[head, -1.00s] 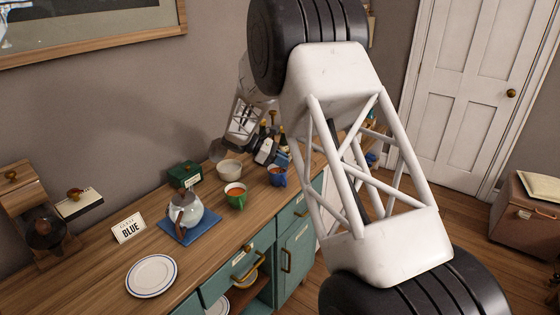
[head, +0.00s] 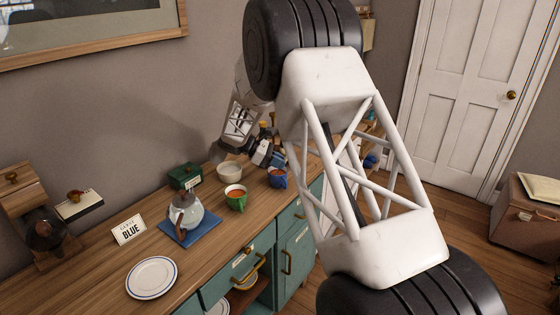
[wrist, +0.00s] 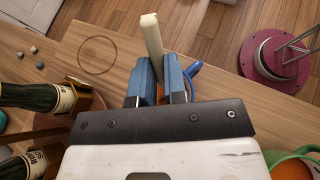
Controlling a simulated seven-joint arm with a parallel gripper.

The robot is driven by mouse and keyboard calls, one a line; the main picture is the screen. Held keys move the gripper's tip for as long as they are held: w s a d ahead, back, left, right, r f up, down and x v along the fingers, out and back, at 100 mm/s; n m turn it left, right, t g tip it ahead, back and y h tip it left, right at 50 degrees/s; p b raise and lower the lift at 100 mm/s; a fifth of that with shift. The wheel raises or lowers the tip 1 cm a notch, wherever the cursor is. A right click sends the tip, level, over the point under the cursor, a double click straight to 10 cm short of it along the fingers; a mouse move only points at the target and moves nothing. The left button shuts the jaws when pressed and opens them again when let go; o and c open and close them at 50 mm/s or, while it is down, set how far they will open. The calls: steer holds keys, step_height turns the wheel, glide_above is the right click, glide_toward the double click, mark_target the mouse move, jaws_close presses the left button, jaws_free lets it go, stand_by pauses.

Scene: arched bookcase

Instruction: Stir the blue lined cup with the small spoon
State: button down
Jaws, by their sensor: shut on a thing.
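A blue cup (head: 277,178) with orange-brown liquid stands on the wooden sideboard in the head view, right of a green cup (head: 236,198). My gripper (head: 273,159) is just above and behind the blue cup. In the wrist view my gripper (wrist: 160,68) is shut on a slim cream stick, apparently the spoon's handle (wrist: 151,35). The spoon's bowl is hidden, so I cannot tell whether it is in the liquid. A blue loop, apparently the blue cup's handle (wrist: 194,69), shows right beside the fingers, with some orange-brown between them.
Dark bottles (wrist: 35,97) are close on the wrist view's left. The sideboard's front left is clear.

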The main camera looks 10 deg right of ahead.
steer(key=shift+s+d, duration=0.1)
steer(key=shift+s, duration=0.15)
steer(key=shift+w+d+r, duration=0.1)
steer(key=shift+w+r, duration=0.05)
steer(key=shift+r, duration=0.6)
steer(key=shift+w+d+r, duration=0.15)
steer(key=shift+r, duration=0.6)
steer(key=shift+w+d+r, duration=0.1)
steer(key=shift+w+r, duration=0.05)
steer(key=shift+r, duration=2.3)
